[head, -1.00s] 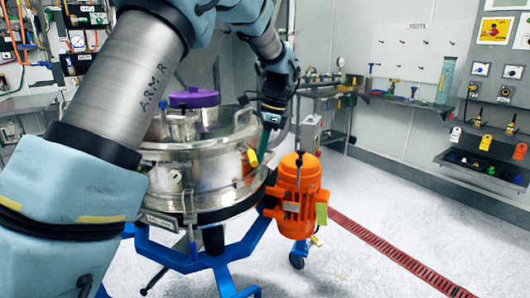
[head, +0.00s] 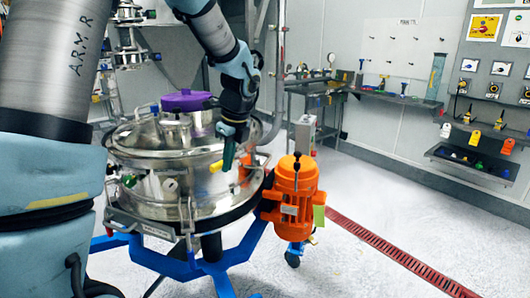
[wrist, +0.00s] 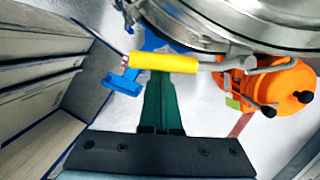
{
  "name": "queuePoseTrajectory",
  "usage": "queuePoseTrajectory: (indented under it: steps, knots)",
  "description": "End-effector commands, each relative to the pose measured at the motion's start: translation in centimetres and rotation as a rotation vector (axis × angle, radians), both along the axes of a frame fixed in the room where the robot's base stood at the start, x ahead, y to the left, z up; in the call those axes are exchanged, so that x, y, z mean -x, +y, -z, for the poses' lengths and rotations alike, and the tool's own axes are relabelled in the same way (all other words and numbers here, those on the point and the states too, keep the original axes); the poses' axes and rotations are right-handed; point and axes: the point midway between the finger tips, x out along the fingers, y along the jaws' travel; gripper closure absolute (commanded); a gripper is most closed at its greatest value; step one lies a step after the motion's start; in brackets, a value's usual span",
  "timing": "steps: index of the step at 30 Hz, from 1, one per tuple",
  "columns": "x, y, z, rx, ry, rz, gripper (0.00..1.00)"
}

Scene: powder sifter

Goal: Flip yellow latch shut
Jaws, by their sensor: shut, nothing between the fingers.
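The yellow latch (head: 216,166) is a yellow-sleeved lever against the side of the round steel sifter (head: 150,195). In the wrist view the yellow sleeve (wrist: 164,62) lies nearly level on a metal rod below the steel rim. My gripper (head: 229,158) points down at the sifter's right side, just right of the latch. Its dark green fingers (wrist: 163,100) are shut and empty. The sleeve crosses in front of the fingers in the wrist view; I cannot tell if they touch. The catch is not clearly visible.
An orange motor (head: 291,193) stands right of the sifter on the blue wheeled frame (head: 190,265). A purple cap (head: 185,100) tops the lid. The floor to the right is open, with a red drain strip (head: 400,258). A bench (head: 400,99) lines the back wall.

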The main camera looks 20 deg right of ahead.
Motion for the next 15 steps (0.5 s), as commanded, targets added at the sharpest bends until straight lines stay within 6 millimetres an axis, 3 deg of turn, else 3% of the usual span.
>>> queuePoseTrajectory:
  steps: [15]
  knots:
    - [-1.8,1.9,-0.1,0.0,0.0,-0.007,1.0]
